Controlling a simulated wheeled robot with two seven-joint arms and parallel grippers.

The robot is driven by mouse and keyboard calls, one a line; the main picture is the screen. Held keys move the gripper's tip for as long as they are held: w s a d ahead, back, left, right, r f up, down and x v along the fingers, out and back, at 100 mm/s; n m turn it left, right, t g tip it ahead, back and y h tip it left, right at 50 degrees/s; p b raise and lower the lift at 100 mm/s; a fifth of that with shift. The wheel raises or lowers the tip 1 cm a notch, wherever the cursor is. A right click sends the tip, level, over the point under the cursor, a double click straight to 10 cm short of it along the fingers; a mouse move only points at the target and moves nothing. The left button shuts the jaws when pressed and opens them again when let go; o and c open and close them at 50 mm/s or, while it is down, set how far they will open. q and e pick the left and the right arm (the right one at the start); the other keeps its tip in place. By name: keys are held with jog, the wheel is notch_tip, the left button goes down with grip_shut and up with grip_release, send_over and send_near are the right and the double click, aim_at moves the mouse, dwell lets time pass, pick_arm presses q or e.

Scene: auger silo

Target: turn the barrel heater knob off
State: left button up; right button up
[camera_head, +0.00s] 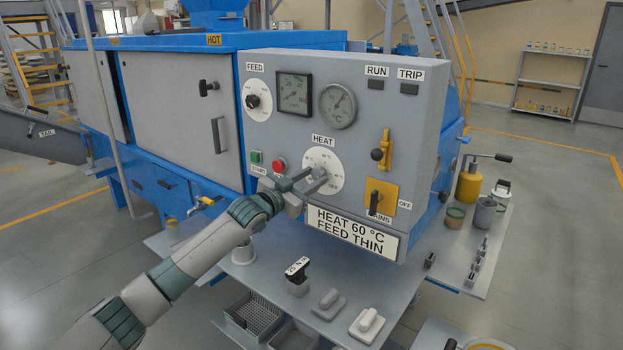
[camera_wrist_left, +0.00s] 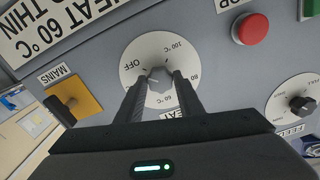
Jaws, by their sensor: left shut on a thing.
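The barrel heater knob, a small grey knob on a round white dial (camera_head: 325,160) labelled HEAT, is on the front of the grey control panel (camera_head: 385,108). In the left wrist view the knob (camera_wrist_left: 160,77) sits at the centre of the dial, which has OFF and temperature marks up to 100 °C around it. My left gripper (camera_head: 314,182) is at the dial, and its two fingers (camera_wrist_left: 160,88) are shut on the knob, one on each side. The knob's pointer is too unclear to read. My right gripper is out of view.
A red button (camera_head: 279,165) and a green START button (camera_head: 256,156) lie left of the dial. The yellow MAINS switch plate (camera_head: 381,197) is to its right. A HEAT 60 °C sign (camera_head: 352,231) hangs just below. A shelf with scoops and tools juts out underneath.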

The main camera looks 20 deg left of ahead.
pick_arm(q)
jog(key=shift+f+m, duration=0.25)
jog(key=shift+m, duration=0.15)
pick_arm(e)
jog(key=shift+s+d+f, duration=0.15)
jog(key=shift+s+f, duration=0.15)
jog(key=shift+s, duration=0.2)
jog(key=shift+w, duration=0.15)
pick_arm(q)
jog(key=o, duration=1.1)
jog(key=shift+r, duration=0.1)
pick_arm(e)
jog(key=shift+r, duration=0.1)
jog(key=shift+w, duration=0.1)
pick_arm(q)
jog(key=shift+s, duration=0.1)
